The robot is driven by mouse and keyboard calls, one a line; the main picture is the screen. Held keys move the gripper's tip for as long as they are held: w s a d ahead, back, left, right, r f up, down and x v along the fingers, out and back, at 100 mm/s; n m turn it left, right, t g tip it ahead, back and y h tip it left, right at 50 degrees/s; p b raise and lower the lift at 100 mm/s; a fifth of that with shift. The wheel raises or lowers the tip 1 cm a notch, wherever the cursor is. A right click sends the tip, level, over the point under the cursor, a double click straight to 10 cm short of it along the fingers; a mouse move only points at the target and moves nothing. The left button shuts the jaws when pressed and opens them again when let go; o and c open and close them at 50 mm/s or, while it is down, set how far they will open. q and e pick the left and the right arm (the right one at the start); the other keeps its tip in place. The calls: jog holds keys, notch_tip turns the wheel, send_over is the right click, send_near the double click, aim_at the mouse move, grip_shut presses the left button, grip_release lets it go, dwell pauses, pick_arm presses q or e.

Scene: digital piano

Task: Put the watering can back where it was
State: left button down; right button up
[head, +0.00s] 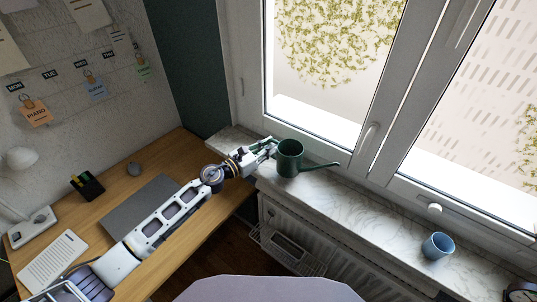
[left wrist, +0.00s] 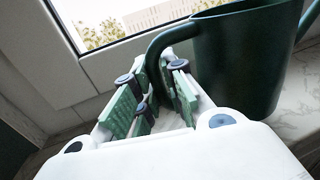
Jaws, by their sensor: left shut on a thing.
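The dark green watering can (head: 289,158) is at the left end of the marble window sill (head: 350,200), upright, its spout pointing right. In the left wrist view the can (left wrist: 245,60) fills the upper right, with its curved handle between my fingers. My left gripper (head: 270,148) reaches in from the left and is shut on the handle; its green finger pads show in the left wrist view (left wrist: 157,98). I cannot tell whether the can's base touches the sill. My right gripper is not in view.
A blue cup (head: 437,246) and a clock (head: 521,291) stand farther right on the sill. The sill between can and cup is clear. The window frame (head: 375,110) rises behind. A wooden desk (head: 165,225) with a grey mat and pen holder (head: 87,186) lies left.

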pick_arm(q)
jog(key=shift+f+b, duration=0.45)
jog(key=shift+f, duration=1.1)
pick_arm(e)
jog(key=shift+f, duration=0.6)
pick_arm(q)
jog(key=shift+f, duration=0.15)
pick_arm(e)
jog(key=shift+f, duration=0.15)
pick_arm(q)
jog(key=c, duration=1.5)
grip_release()
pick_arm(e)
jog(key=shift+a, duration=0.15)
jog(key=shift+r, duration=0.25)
pick_arm(q)
jog(key=shift+s+a, duration=0.4)
jog(key=shift+a, duration=0.1)
jog(key=b+v, duration=0.2)
jog(key=v, duration=0.8)
jog(key=shift+s+a+b, duration=0.2)
jog(key=shift+s+b, duration=0.1)
jog(key=shift+b, duration=0.1)
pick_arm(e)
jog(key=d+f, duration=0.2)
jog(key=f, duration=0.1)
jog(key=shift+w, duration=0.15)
